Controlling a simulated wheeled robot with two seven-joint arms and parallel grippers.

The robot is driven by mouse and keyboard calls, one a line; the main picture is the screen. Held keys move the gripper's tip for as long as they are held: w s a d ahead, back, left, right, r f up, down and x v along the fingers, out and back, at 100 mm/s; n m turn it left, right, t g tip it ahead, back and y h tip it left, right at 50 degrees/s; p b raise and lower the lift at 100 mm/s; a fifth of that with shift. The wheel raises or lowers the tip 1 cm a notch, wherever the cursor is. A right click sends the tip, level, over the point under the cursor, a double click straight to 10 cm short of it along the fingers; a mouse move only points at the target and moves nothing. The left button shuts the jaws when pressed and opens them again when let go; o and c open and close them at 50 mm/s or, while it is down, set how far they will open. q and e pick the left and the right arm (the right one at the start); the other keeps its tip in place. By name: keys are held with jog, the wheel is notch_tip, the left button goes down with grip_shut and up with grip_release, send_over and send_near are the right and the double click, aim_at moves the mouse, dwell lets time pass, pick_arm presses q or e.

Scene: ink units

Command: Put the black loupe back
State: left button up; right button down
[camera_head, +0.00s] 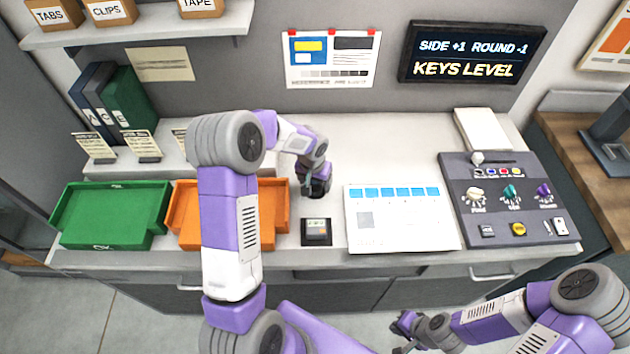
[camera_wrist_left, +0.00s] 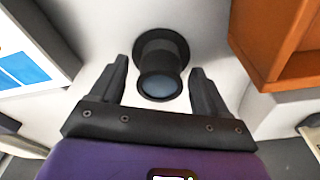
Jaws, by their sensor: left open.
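The black loupe (camera_wrist_left: 160,52) stands on the pale worktop in the left wrist view, with a dark flange and a bluish lens facing the camera. My left gripper (camera_wrist_left: 159,68) is open, with one finger on each side of the loupe and visible gaps between. In the head view the loupe (camera_head: 319,190) is partly hidden under my left gripper (camera_head: 313,184), between the orange tray (camera_head: 282,215) and the white sheet. My right gripper (camera_head: 401,334) is low in front of the counter, away from the loupe; its finger opening is too small to tell.
A grey organiser board (camera_head: 490,213) with several small items is at the right. The white sheet (camera_head: 400,228) with blue squares lies beside it. A small dark device (camera_head: 316,232) sits near the front edge. A green tray (camera_head: 110,210) is at the left. A screen (camera_head: 472,54) reads "KEYS LEVEL".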

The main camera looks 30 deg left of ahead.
aim_at(313, 185)
pick_arm(q)
jog(key=shift+r, duration=0.15)
notch_tip(313, 185, up, 12)
jog(key=s+p, duration=0.1)
jog(key=shift+s+d, duration=0.15)
jog(key=shift+s, duration=0.25)
dwell(0.3)
